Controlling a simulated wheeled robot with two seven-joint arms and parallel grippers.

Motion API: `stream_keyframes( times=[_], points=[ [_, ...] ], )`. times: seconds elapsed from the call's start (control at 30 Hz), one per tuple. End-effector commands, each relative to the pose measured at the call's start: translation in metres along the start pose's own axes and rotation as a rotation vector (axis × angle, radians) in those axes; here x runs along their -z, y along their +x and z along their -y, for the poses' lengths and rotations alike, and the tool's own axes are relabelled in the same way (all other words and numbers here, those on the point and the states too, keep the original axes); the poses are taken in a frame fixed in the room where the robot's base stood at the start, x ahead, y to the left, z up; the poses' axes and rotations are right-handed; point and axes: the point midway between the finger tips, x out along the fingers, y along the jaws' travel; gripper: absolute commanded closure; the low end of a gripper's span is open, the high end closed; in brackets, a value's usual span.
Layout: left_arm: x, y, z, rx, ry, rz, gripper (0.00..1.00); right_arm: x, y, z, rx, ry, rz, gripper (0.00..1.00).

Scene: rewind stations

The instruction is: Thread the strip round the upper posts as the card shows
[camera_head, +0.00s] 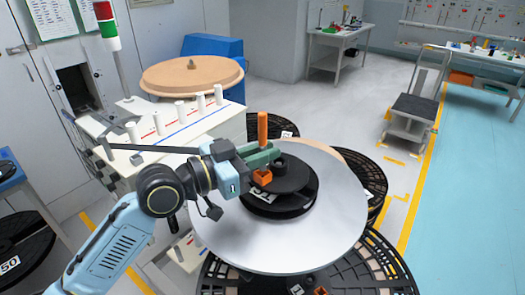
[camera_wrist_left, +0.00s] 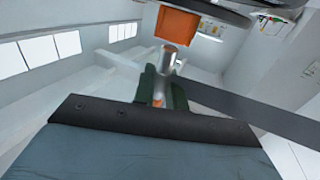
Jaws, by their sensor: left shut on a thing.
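My left gripper (camera_head: 262,158) has green fingers and is shut on the strip's end piece, which has an upright orange grip (camera_head: 262,127) above the fingers and an orange block (camera_head: 262,177) below. It is over the big silver disc, beside the black hub (camera_head: 282,185). The dark strip (camera_head: 160,149) runs left from the gripper, in front of a row of several white upper posts (camera_head: 180,110) on a cream stand. In the left wrist view the fingers (camera_wrist_left: 163,88) close round a silver pin below the orange block (camera_wrist_left: 176,25); the strip (camera_wrist_left: 255,112) runs off right. I cannot make out the card.
The silver disc (camera_head: 225,235) sits among black slotted reels (camera_head: 375,262). A wooden round (camera_head: 192,76) on a blue unit stands behind the posts. A red-green signal lamp (camera_head: 106,20) rises at the left. A trolley (camera_head: 410,112) and open floor lie to the right.

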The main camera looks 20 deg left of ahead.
Motion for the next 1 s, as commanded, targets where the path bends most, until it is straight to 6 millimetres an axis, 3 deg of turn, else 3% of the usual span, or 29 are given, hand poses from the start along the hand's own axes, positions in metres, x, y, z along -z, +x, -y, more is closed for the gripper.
stream_keyframes(
  times=[1.0],
  points=[
    [-0.027, 0.0, 0.0, 0.0, 0.0, 0.001, 1.0, -0.001, 0.02, 0.0, 0.0, 0.0, 0.0, 0.61]
  ],
)
